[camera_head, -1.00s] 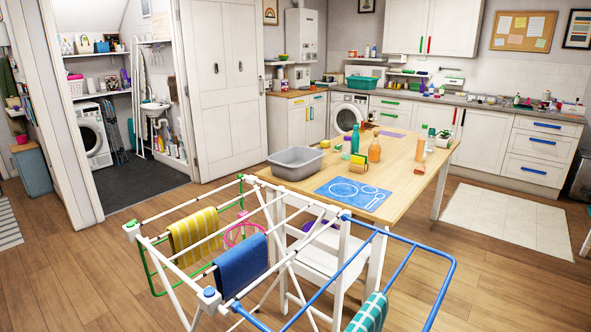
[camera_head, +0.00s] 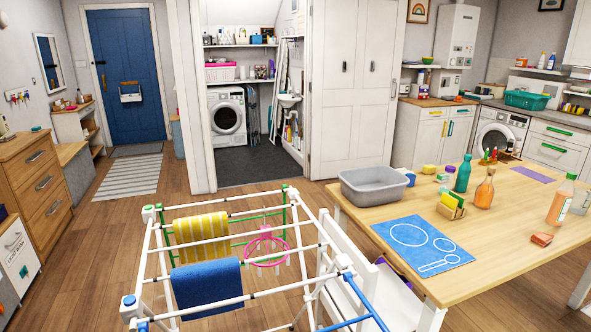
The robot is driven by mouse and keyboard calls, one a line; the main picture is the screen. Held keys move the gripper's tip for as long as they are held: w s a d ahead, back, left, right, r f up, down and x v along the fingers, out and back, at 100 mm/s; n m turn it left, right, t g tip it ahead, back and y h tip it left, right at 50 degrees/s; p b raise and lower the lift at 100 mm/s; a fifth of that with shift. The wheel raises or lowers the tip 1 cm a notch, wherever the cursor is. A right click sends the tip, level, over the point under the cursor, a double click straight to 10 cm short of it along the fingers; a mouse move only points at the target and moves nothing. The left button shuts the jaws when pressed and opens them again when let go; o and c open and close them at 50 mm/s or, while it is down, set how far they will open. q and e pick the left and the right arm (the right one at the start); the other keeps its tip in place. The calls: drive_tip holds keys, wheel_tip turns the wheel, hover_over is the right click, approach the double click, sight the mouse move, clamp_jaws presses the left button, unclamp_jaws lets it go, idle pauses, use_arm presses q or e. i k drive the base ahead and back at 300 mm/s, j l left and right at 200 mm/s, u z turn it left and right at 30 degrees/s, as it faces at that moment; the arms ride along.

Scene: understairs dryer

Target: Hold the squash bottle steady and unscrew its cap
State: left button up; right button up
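Several bottles stand upright on the wooden table at the right. One is a pale orange bottle (camera_head: 560,202) with a green cap and a light label, near the right edge of the view. Another is an amber-orange bottle (camera_head: 484,190) with a narrow neck. A teal bottle (camera_head: 463,174) stands just behind it. I cannot tell for certain which one is the squash bottle; the green-capped one looks most like it. Neither of my grippers is in view.
The table (camera_head: 505,255) also bears a grey basin (camera_head: 374,188), a blue mat (camera_head: 415,250) and sponges. A drying rack (camera_head: 240,296) with cloths and a white chair (camera_head: 392,298) stand in front of its left end. Wooden floor lies open at the left.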

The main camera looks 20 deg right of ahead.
sight(563, 201)
drive_tip(key=l+u, duration=0.1)
drive_tip(key=l, duration=0.45)
drive_tip(key=l+u, duration=0.1)
drive_tip(key=l, duration=0.45)
drive_tip(key=k+l+u, duration=0.1)
drive_tip(key=l, duration=0.45)
drive_tip(key=k+l+u, duration=0.1)
drive_tip(key=l, duration=0.45)
drive_tip(key=l+z, duration=0.15)
drive_tip(key=l, duration=0.3)
drive_tip(key=i+l+z, duration=0.1)
drive_tip(key=l, duration=0.35)
